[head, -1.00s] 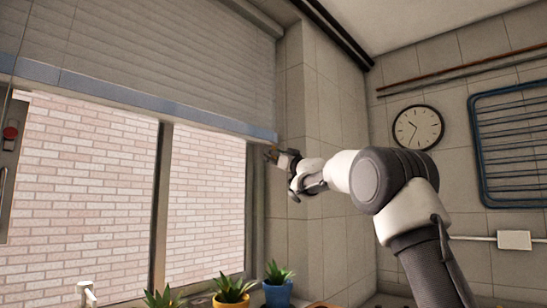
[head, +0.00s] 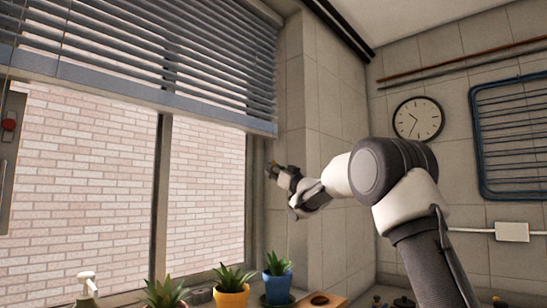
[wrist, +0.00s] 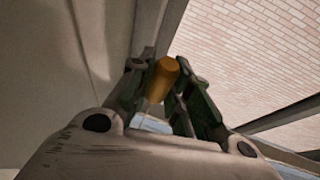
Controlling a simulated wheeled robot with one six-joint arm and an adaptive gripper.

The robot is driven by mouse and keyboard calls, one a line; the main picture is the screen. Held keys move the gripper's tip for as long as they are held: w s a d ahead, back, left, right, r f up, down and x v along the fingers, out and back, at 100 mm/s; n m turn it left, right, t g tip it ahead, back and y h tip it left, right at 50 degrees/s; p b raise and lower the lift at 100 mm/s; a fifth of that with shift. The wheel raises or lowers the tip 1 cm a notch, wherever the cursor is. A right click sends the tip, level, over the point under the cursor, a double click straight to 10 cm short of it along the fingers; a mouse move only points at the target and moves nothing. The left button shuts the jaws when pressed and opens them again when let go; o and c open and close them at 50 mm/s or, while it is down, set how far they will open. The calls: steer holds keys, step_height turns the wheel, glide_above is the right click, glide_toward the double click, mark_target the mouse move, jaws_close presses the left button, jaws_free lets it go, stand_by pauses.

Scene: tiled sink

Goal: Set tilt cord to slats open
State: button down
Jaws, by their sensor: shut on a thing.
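The window blind (head: 150,62) hangs over the upper part of the window in the head view. Its slats are tilted apart, with gaps showing between them. Its bottom rail (head: 140,95) slopes across the panes. My gripper (head: 272,172) is just below the blind's right end, beside the tiled corner. In the wrist view my gripper (wrist: 160,85) is shut on an orange-yellow tassel (wrist: 163,78), which lies between the two fingers. The cord above the tassel cannot be made out.
Several potted plants stand on the sill, among them one in a yellow pot (head: 231,296) and one in a blue pot (head: 277,288). A clock (head: 418,119) and a blue rack (head: 510,140) are on the right wall.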

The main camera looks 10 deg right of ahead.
steer(key=shift+f, duration=0.9)
steer(key=c, duration=1.3)
jaws_free()
steer(key=shift+r, duration=0.1)
steer(key=shift+s+d, duration=0.1)
steer(key=shift+s, duration=0.05)
steer(key=v, duration=1.1)
steer(key=shift+s, duration=0.3)
steer(key=shift+d, duration=0.1)
